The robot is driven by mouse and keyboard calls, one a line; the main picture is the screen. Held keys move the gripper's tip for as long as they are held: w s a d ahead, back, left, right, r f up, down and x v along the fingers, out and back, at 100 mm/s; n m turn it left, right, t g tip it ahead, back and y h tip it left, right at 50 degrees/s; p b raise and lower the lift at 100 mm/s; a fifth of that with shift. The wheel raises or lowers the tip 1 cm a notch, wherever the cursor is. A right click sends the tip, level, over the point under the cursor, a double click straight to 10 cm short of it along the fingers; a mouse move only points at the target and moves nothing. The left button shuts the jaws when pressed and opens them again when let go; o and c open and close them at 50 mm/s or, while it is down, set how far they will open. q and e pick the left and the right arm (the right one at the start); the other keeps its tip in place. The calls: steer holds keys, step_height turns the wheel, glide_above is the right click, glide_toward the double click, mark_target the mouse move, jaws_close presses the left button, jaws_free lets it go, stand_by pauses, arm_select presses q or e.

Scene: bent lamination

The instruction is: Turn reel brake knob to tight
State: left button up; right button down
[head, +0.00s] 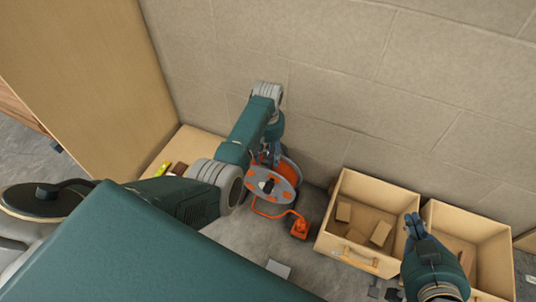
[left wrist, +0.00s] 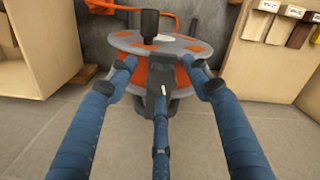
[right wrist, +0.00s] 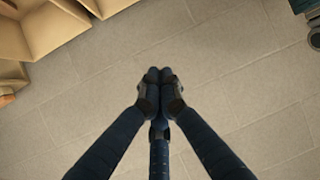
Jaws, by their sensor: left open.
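The orange and grey cable reel (head: 284,172) stands on the floor by the wall. In the left wrist view its grey disc with orange patches (left wrist: 196,45) faces me, with a black upright handle (left wrist: 150,24) on the disc.
An open wooden box with blocks (head: 330,222) stands right of the reel, and a second open box (head: 497,240) beside it. An orange cable end (head: 299,228) lies on the floor in front of the reel. A tall wooden panel (head: 95,85) rises at the left.

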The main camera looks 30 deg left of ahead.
arm_select(q)
steer(key=c, duration=1.1)
steer(key=shift+s+f, duration=0.1)
steer(key=shift+c, duration=0.3)
